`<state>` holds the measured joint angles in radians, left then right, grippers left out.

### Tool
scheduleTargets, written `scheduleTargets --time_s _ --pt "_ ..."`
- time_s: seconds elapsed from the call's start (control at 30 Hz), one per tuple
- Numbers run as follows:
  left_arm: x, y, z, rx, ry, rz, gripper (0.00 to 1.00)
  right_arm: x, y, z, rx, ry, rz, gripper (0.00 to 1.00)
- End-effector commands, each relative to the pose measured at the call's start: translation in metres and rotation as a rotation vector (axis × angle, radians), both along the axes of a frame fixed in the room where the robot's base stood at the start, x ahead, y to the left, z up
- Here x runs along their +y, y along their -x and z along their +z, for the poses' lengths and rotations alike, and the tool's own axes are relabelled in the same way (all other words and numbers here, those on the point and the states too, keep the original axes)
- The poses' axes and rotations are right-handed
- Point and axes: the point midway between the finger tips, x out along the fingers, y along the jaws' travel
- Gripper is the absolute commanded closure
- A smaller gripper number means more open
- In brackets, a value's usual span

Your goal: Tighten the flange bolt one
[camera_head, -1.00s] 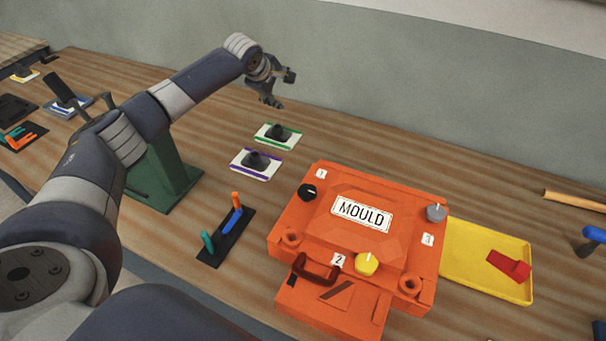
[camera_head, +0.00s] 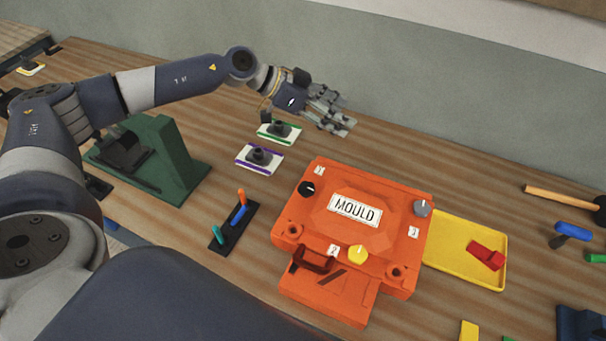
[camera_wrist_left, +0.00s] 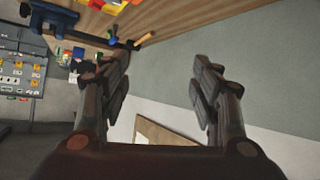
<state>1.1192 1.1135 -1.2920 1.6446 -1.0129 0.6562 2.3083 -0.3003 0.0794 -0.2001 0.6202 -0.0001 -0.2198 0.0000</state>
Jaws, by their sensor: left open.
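The orange mould (camera_head: 290,222) sits on the wooden bench with a "MOULD" plate on top. Flange bolt one appears to be the black knob (camera_head: 306,188) beside the label 1, at the mould's left side. A grey knob (camera_head: 422,207) is near label 3 and a yellow knob (camera_head: 358,254) near label 2. My left gripper (camera_head: 338,122) is open and empty, above the bench behind the mould, apart from the black knob. In the left wrist view its spread fingers (camera_wrist_left: 160,82) have nothing between them and face the wall. My right gripper is out of view.
Green-edged (camera_head: 279,132) and purple-edged (camera_head: 259,158) plates with black parts lie left of the mould. A black rack (camera_head: 235,228) holds coloured pegs. A yellow tray (camera_head: 452,262) with a red piece (camera_head: 486,257) is at right. A green stand (camera_head: 175,165) is at left.

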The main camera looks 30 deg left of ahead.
Motion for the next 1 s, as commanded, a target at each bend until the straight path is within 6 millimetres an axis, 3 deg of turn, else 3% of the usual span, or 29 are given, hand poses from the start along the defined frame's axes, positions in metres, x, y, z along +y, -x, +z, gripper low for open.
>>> scheduleTargets --time_s 0.03,0.13,0.33,0.47,0.63,1.0 --pt "0.006 0.02 -0.012 0.032 -0.099 -0.061 0.42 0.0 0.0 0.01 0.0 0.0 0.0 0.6" --pt "0.027 0.055 -0.043 0.1 -0.29 -0.157 0.42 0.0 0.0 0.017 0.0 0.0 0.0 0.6" --pt "0.068 0.093 -0.075 0.187 -0.541 -0.246 0.42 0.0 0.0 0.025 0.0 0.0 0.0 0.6" --pt "0.077 0.099 -0.082 0.206 -0.591 -0.258 0.42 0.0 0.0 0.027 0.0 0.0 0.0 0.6" --pt "0.07 0.097 -0.099 0.209 -0.594 -0.261 0.42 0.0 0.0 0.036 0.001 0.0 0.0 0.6" --pt "0.045 0.088 -0.162 0.207 -0.592 -0.261 0.42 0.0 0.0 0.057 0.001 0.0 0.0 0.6"
